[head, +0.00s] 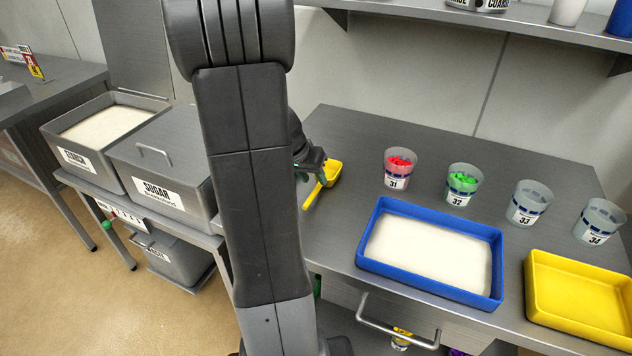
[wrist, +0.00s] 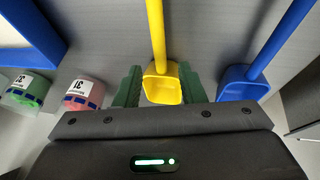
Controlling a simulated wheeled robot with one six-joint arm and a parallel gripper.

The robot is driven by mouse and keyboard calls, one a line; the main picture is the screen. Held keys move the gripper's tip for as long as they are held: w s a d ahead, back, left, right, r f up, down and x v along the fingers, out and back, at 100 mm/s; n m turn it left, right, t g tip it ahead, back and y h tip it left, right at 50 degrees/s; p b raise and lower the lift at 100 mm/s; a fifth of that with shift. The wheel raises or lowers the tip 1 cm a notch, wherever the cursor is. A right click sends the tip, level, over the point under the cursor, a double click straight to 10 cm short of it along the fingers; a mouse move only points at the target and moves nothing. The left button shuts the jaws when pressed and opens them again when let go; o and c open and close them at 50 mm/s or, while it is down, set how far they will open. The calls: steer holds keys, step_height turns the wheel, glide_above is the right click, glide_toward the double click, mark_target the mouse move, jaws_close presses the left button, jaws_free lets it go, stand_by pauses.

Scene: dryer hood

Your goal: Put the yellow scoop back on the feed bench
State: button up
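The yellow scoop (head: 332,173) is at my gripper (head: 316,170), over the left part of the grey bench (head: 370,145). Its handle points toward the front of the bench. In the wrist view, the scoop's bowl (wrist: 162,86) sits between the green fingers of my gripper (wrist: 160,90), which close in on both its sides and appear to touch it. The handle runs away to the top of the picture. I cannot tell whether the scoop rests on the bench or is just above it. My arm hides part of the bench in the head view.
A blue scoop (wrist: 243,85) lies close beside the yellow one. Cups with red (head: 397,174) and green (head: 461,190) pieces stand to the right, with two more cups beyond. A blue tray (head: 372,262) and yellow tray (head: 600,338) stand in front.

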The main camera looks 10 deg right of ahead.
steer(key=v, duration=0.8)
steer(key=shift+a, duration=0.1)
stand_by(1.1)
